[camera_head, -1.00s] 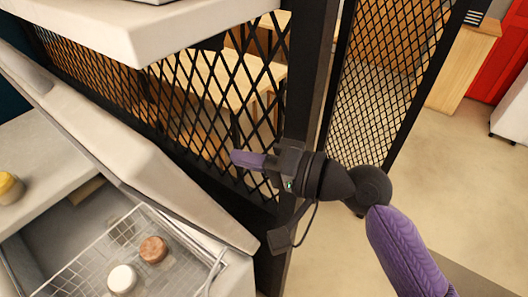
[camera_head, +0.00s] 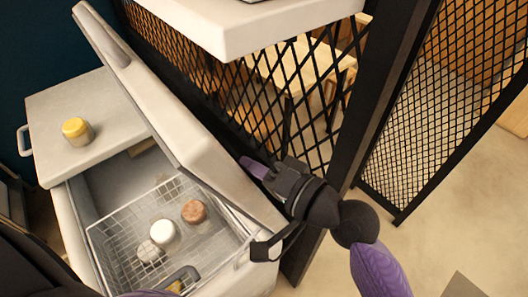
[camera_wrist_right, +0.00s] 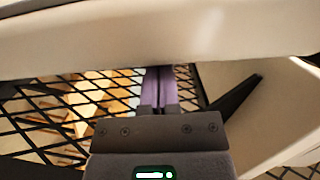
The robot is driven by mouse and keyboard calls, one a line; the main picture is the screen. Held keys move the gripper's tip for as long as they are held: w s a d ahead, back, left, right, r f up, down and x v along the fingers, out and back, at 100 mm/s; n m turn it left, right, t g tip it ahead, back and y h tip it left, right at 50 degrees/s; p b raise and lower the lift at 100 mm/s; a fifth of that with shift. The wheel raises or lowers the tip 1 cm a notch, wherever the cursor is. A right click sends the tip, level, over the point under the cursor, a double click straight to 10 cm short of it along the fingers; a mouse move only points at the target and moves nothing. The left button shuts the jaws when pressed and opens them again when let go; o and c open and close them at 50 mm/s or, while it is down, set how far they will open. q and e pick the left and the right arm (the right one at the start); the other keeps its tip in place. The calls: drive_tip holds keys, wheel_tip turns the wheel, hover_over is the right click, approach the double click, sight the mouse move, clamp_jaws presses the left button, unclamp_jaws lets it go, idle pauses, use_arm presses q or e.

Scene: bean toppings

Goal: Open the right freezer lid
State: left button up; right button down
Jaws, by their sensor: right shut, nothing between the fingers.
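The right freezer lid (camera_head: 170,105) is a pale slab standing raised and tilted above the open right half of the freezer (camera_head: 232,275) in the head view. My right gripper (camera_head: 254,168) is shut and empty, at the lid's right side between it and the black mesh panel. In the right wrist view the closed purple fingers (camera_wrist_right: 158,84) point toward the pale lid (camera_wrist_right: 160,32), which crosses the top. Whether they touch it I cannot tell. My left gripper does not show clearly; only dark and purple parts appear at the lower left.
A wire basket (camera_head: 112,222) in the freezer holds several lidded jars, including a brown-topped one (camera_head: 194,211). A yellow-topped jar (camera_head: 77,131) stands on the left freezer lid (camera_head: 52,98). Black mesh panels (camera_head: 300,85) stand close behind; a pale shelf (camera_head: 250,28) overhangs.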

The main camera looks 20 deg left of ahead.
sight(232, 192)
drive_tip(key=s, duration=0.1)
drive_tip(key=s+a+f, duration=0.1)
drive_tip(key=s, duration=0.1)
drive_tip(key=s+a+p, duration=0.1)
drive_tip(key=shift+s+a+f, duration=0.15)
drive_tip(key=shift+s, duration=0.05)
